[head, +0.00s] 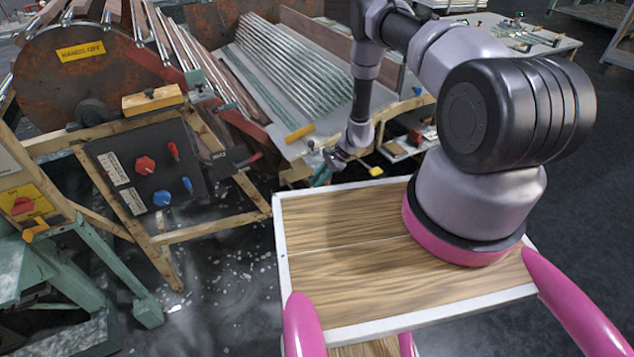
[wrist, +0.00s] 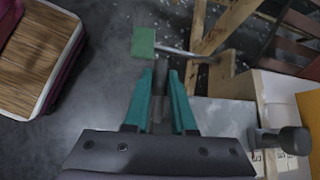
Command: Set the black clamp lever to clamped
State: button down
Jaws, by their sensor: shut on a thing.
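My gripper (head: 324,172) is low beyond the far left corner of the wooden-topped cart, near the front of the glass-tubing machine. In the wrist view its two teal fingers (wrist: 161,78) are close together, with a dark upright bar (wrist: 160,88) between them. This bar looks like the black clamp lever, and the fingers are shut on it. Its lower part is hidden by the gripper body. In the head view I cannot make out the lever beside the gripper, so its angle is unclear.
In the wrist view, a green block (wrist: 143,42) on a metal rod is just beyond the fingertips, and a dark round-ended part (wrist: 290,140) is at right. Wooden framing (wrist: 222,30) stands close by. In the head view, a control panel (head: 130,195) stands at left. Open floor (head: 225,290) lies between.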

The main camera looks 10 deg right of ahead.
jog(key=shift+w+r, duration=0.1)
dwell(0.4)
jog(key=c, duration=1)
grip_release()
jog(key=shift+d, duration=0.1)
jog(key=v, duration=1)
jog(key=shift+d+r, duration=0.2)
jog(key=shift+d, duration=0.1)
